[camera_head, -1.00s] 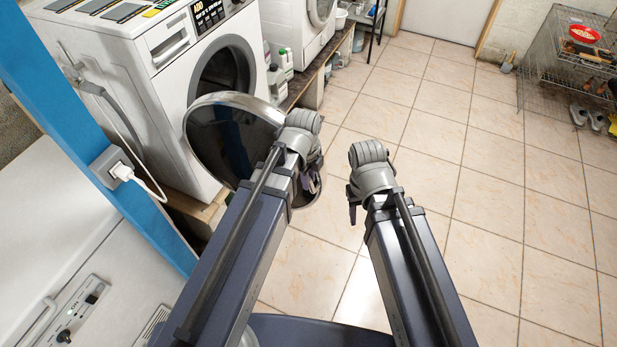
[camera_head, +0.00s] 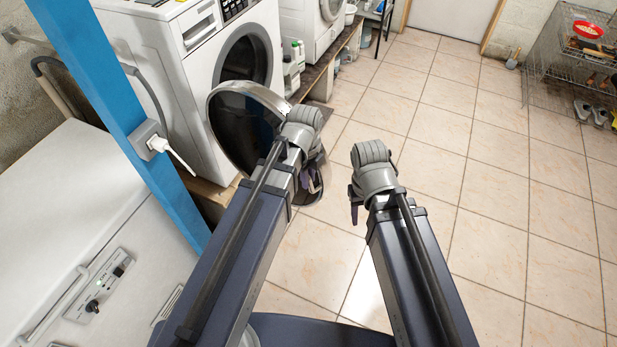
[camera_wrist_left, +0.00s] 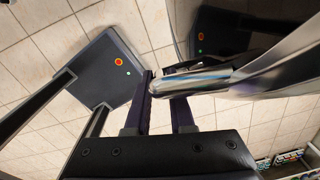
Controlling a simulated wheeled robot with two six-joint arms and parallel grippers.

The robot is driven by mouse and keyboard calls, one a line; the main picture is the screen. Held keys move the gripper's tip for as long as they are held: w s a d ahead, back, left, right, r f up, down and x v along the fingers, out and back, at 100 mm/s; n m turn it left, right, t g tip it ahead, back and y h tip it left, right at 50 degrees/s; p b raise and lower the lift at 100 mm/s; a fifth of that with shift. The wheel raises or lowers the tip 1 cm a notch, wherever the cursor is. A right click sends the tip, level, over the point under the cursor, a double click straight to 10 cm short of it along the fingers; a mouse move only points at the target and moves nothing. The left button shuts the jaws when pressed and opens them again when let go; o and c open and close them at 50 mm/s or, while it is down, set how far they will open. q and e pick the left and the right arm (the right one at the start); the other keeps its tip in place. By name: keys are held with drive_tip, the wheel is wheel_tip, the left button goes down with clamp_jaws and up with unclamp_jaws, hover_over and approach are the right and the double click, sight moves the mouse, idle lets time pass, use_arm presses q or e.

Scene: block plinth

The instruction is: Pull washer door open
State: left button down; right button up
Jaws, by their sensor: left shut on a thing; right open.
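The white washer (camera_head: 205,75) stands at the upper left of the head view. Its round door (camera_head: 240,125), dark glass with a silver rim, is swung open, out from the dark drum opening (camera_head: 246,62). My left gripper (camera_head: 312,183) is at the door's free edge, partly hidden behind my own arm. In the left wrist view the door rim (camera_wrist_left: 235,82) reaches in from the right to the fingers of my left gripper (camera_wrist_left: 160,92), which is shut on it. My right gripper (camera_head: 354,208) is open and empty over the floor, apart from the door.
A blue post (camera_head: 120,95) with a plugged socket (camera_head: 150,140) and a white appliance (camera_head: 70,225) stand at the left. A second white machine (camera_head: 312,25) stands farther back. The tiled floor (camera_head: 480,190) is clear at the centre and right. A wire rack (camera_head: 570,60) is at the far right.

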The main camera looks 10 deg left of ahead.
use_arm(q)
drive_tip(key=c, duration=0.8)
unclamp_jaws()
drive_tip(key=shift+a, duration=0.1)
drive_tip(key=shift+o, duration=0.2)
drive_tip(key=shift+r, duration=0.1)
wheel_tip(320, 180, up, 8)
drive_tip(key=p, duration=0.8)
drive_tip(key=shift+s, duration=0.1)
drive_tip(key=shift+f, duration=0.2)
